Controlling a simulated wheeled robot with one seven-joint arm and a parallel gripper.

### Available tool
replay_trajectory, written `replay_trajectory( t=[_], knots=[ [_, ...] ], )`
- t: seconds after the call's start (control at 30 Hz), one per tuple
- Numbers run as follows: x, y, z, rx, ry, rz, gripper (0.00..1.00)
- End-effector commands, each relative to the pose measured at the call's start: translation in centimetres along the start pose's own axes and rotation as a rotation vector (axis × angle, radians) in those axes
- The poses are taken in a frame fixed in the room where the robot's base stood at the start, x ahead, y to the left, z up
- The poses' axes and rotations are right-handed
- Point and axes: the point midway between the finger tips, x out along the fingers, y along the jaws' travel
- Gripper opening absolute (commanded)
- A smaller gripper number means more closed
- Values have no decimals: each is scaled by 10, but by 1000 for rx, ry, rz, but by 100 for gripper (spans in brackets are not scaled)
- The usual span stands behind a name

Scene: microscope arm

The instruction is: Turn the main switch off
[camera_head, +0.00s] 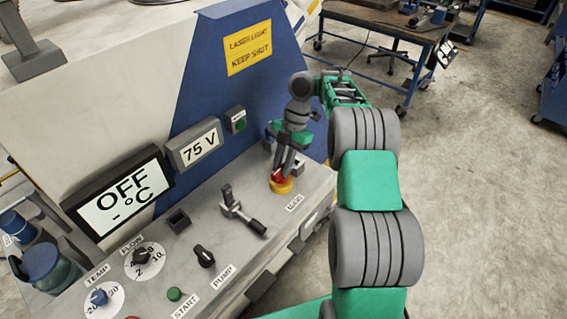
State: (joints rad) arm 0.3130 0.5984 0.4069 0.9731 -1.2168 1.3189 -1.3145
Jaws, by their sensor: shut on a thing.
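A red rotary knob on a round yellow base (281,186) sits near the right end of the grey control panel (325,183), and I take it for the main switch. A small label (295,202) beside it is too small to read surely. My gripper (282,172) points down at the knob from above, its two dark fingers shut on the red handle. The fingers hide part of the handle, so I cannot tell its exact turn position.
Left of the knob are a lever (242,211), a black pump knob (203,256) and a green start button (175,294). Behind stand a "75 V" display (197,146) and an "OFF - °C" display (122,194). A small box with a green button (238,121) is near my gripper.

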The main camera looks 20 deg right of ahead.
Motion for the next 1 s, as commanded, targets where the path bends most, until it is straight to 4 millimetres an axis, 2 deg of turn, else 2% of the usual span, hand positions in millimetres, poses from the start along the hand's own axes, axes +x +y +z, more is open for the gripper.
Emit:
replay_trajectory(
  t=[0.37,0.4,0.63,0.87,1.0],
  knots=[
    [-2,2,0,-9,-4,4,0],
    [-2,2,0,-9,-4,4,23],
    [-1,1,0,-6,-2,2,42],
    [-1,0,0,-5,-2,1,42],
    [-13,0,-3,-6,-2,0,42]
  ],
)
